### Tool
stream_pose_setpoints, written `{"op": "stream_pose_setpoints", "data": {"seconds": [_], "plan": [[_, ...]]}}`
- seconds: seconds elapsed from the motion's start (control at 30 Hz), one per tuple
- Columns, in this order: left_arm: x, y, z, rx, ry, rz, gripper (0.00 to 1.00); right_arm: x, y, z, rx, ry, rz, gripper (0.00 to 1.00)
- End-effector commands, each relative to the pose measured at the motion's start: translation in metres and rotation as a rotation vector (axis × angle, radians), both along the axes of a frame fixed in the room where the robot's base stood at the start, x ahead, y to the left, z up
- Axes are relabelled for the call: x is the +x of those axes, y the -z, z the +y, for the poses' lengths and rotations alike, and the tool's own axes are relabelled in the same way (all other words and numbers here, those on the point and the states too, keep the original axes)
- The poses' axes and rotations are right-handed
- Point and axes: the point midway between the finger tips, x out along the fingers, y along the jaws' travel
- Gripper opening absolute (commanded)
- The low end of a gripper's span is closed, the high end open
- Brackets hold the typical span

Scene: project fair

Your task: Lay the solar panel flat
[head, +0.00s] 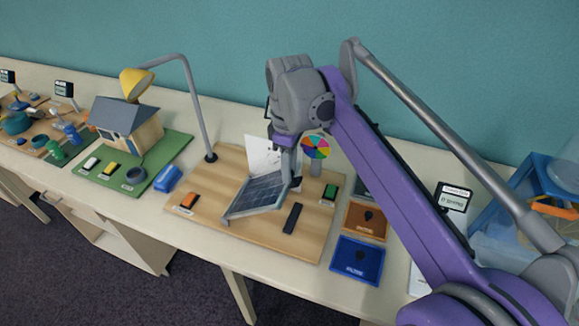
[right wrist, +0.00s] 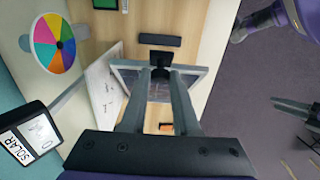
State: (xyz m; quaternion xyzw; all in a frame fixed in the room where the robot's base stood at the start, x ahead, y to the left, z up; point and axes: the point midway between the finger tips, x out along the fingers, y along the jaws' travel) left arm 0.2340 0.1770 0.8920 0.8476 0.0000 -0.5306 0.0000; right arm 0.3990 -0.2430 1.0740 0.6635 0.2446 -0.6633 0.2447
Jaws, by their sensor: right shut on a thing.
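The solar panel (head: 260,190) is a dark gridded plate with a light grey frame. It stands tilted over a wooden board (head: 212,222), its upper edge towards the right. My right gripper (head: 289,180) is shut on the panel at that raised edge. In the right wrist view my right gripper's two fingers (right wrist: 163,78) reach down to the panel (right wrist: 156,90) and partly cover it. I cannot tell whether the lower edge touches the board. Dark prongs that may be my left gripper (right wrist: 296,106) show small in the right wrist view; their state is unclear.
On the board are an orange switch (head: 187,201), a green switch (head: 330,189), a black bar (head: 292,218) and a coloured wheel (head: 315,147). A white card (head: 258,153) stands behind the panel. A lamp post (head: 195,110) rises at the back left. Orange (head: 364,222) and blue (head: 358,260) trays lie right.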

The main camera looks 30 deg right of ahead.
Motion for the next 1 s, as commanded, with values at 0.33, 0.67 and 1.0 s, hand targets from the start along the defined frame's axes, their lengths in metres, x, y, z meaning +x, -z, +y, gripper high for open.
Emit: {"op": "stream_pose_setpoints", "data": {"seconds": [0.33,0.67,1.0], "plan": [[0.000,0.000,0.000,0.000,0.000,0.000,0.50,0.000,0.000,0.000,0.000,0.000,0.000,0.00],[-0.001,0.006,0.000,0.000,0.000,0.003,0.50,-0.010,0.012,-0.009,0.043,0.004,-0.050,0.00],[-0.005,0.025,0.000,0.000,0.000,0.010,0.50,-0.039,0.059,-0.034,0.198,0.009,-0.237,0.00]]}}
